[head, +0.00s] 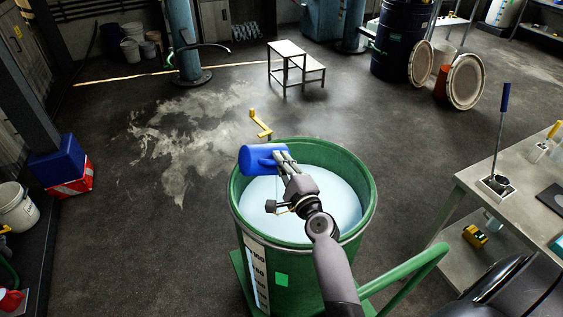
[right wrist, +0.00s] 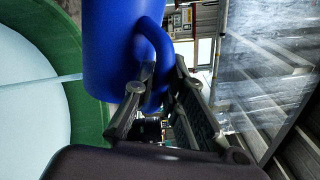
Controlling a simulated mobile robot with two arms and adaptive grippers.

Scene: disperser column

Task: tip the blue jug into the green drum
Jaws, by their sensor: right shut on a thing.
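The blue jug (head: 258,158) lies tipped on its side over the far left part of the green drum (head: 368,190), its mouth hidden. My right gripper (head: 284,160) comes from the near side and is shut on the jug's handle. In the right wrist view the fingers (right wrist: 163,85) close on the handle (right wrist: 158,48) of the blue jug (right wrist: 108,50). The green drum (right wrist: 88,110) is at the left there. The drum holds pale bluish-white liquid (head: 325,195). My left gripper is not in view.
A grey bench (head: 468,190) with a blue-handled tool (head: 503,120) stands at the right. A step stool (head: 288,48) stands behind the drum. A green rail (head: 410,265) lies at the drum's near right. The floor to the left is open, with a pale stain (head: 190,140).

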